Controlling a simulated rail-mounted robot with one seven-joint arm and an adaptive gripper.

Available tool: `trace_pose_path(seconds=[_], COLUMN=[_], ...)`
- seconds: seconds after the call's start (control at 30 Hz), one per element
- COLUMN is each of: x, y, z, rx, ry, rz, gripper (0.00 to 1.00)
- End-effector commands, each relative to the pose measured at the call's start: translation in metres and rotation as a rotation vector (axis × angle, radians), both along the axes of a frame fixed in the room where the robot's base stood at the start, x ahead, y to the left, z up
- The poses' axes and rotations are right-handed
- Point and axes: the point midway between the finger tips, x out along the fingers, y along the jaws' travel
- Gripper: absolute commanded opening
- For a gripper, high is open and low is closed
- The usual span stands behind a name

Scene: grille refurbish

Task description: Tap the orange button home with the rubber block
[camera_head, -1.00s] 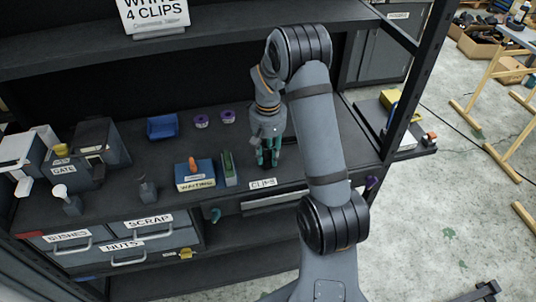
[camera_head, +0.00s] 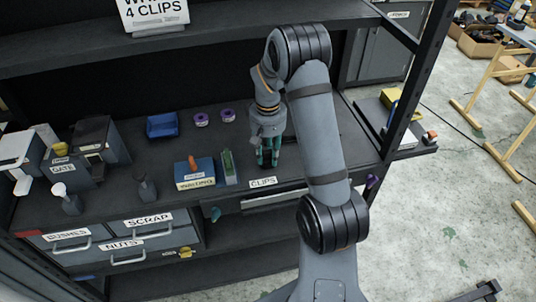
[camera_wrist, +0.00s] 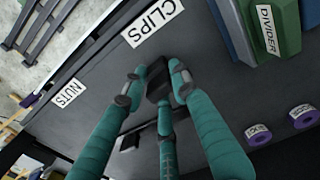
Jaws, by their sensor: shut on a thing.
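My gripper (camera_head: 266,152) points down at the shelf, behind the CLIPS label. In the wrist view its teal fingers (camera_wrist: 157,92) are closed around a small dark block, the rubber block (camera_wrist: 158,78), partly covered by the fingertips. I cannot tell whether the block touches the shelf. A small orange piece (camera_head: 193,162) stands upright on the blue WAITING box (camera_head: 195,175), left of my gripper. I cannot tell whether it is the orange button. Another small orange piece (camera_head: 431,136) lies on the side ledge at the right.
A green divider (camera_head: 228,167) stands between the blue box and my gripper. Two purple rolls (camera_head: 201,120) and a blue bin (camera_head: 162,126) are behind. The GATE fixture (camera_head: 68,172) is at the left. Labelled drawers (camera_head: 148,240) are below the shelf's front edge. An upper shelf (camera_head: 220,35) hangs above.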

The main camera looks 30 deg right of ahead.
Motion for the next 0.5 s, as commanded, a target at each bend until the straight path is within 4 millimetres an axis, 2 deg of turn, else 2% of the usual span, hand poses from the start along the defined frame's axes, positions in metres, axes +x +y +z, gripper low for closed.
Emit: trace_pose_path(seconds=[0.03, 0.07, 0.4, 0.5], x=[0.0001, 0.0001, 0.0000, 0.0000], y=[0.0000, 0.0000, -0.0001, -0.0001], z=[-0.0012, -0.0010, -0.0006, -0.0006], rx=[0.000, 0.000, 0.000, 0.000], ry=[0.000, 0.000, 0.000, 0.000], rz=[0.000, 0.000, 0.000, 0.000], gripper=[0.00, 0.28, 0.48, 0.50])
